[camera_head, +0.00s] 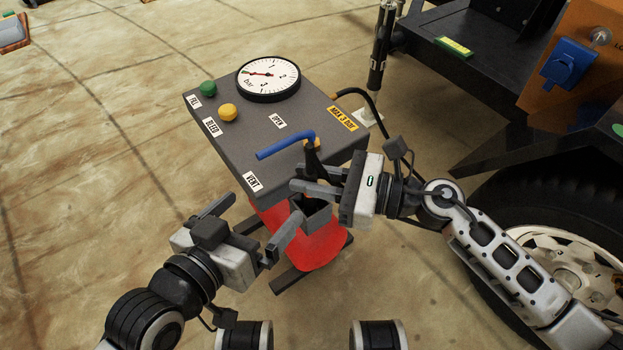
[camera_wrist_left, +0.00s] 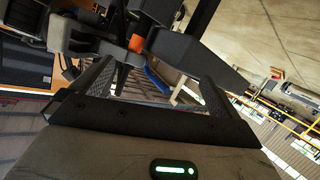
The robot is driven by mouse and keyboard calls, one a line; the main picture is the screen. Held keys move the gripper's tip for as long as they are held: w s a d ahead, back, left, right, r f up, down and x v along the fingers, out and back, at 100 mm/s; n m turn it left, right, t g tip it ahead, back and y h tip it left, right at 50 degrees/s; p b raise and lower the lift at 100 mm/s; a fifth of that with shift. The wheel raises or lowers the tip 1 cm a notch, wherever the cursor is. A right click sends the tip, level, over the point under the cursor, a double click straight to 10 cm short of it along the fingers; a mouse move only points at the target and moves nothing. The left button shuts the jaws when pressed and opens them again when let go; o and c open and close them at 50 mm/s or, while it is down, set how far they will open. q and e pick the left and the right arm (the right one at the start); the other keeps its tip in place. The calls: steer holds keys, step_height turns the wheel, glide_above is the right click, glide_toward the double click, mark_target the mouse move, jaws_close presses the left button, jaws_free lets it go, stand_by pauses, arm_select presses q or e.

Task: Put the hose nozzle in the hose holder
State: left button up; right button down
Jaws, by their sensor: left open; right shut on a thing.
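The black hose nozzle (camera_head: 311,158) stands at the front edge of the grey panel, beside the blue lever (camera_head: 285,145). My right gripper (camera_head: 319,181) is shut on it, with its lower part hidden by the fingers. A dark, square, open-topped cup (camera_head: 318,217), which looks like the hose holder, is just below that gripper at the panel's front. I cannot tell whether the nozzle touches it. My left gripper (camera_head: 252,222) is open and empty, lower left of the cup. In the left wrist view, an orange part (camera_wrist_left: 135,43) shows beyond its spread fingers.
The grey panel (camera_head: 240,160) carries a round gauge (camera_head: 268,79), a green knob (camera_head: 207,88) and a yellow knob (camera_head: 228,112). A red tank (camera_head: 320,247) is under it. A black hose (camera_head: 375,108) curves at its right. A large wheel (camera_head: 560,245) stands at right.

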steer(key=shift+f, duration=0.15)
steer(key=c, duration=1.3)
jaws_free()
steer(key=shift+r, duration=0.25)
steer(key=v, duration=1.2)
